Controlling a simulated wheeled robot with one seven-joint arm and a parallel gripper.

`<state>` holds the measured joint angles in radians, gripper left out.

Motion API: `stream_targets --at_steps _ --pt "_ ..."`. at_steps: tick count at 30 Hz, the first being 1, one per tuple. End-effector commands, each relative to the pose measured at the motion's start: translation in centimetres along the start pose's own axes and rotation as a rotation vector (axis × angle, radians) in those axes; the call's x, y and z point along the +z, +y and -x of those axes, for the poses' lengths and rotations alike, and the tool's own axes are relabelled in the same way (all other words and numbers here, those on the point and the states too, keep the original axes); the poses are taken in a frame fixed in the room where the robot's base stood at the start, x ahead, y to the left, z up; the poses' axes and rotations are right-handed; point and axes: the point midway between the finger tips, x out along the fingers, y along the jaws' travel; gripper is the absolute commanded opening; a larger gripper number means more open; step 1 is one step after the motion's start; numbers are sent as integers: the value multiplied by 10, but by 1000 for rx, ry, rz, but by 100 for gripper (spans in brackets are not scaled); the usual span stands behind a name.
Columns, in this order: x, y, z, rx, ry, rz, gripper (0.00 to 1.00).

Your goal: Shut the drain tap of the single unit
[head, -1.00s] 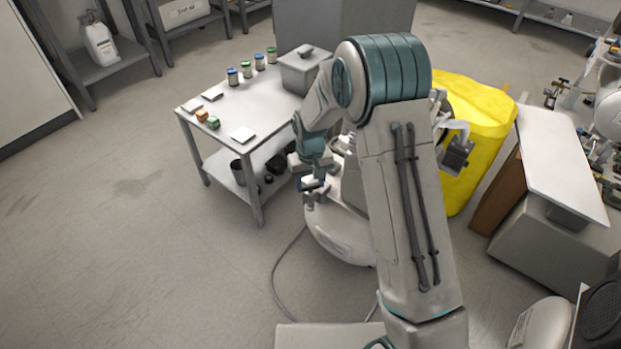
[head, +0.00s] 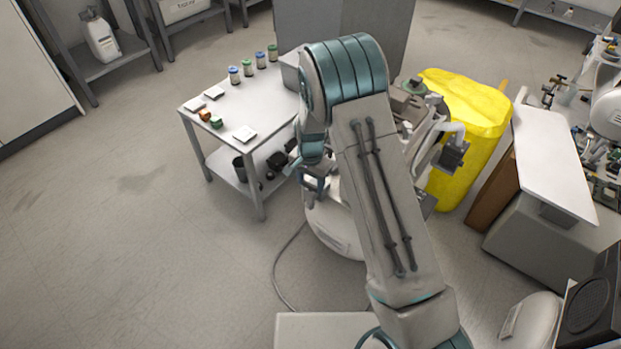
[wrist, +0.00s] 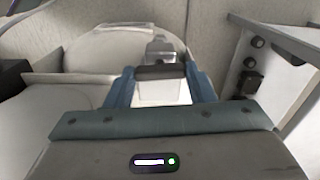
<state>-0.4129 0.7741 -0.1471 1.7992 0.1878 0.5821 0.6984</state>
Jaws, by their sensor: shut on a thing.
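The single unit (head: 333,232) is a white rounded tank, standing on the floor behind my arm in the head view. Its white body (wrist: 125,45) also fills the upper middle of the wrist view. My gripper (head: 317,186) is low at the tank's left side, partly hidden by my wrist. In the wrist view, its two blue fingers (wrist: 162,80) are closed on a small dark grey piece, which looks like the handle of the drain tap (wrist: 161,72). A lighter grey fitting lies just beyond it. The tap's angle is hard to tell, and the head view hides the tap.
A metal table (head: 262,118) with jars and small blocks stands just left of the unit. A yellow covered bin (head: 468,120) is behind it to the right. A white-topped cabinet (head: 555,160) stands further right. The floor at left is open, with a hose on it.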

Motion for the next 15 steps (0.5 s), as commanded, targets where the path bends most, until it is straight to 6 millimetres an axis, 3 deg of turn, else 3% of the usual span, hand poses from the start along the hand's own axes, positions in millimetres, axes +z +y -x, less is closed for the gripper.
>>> stream_targets --at_steps 15 --pt "-2 0 1 -2 3 -131 26"
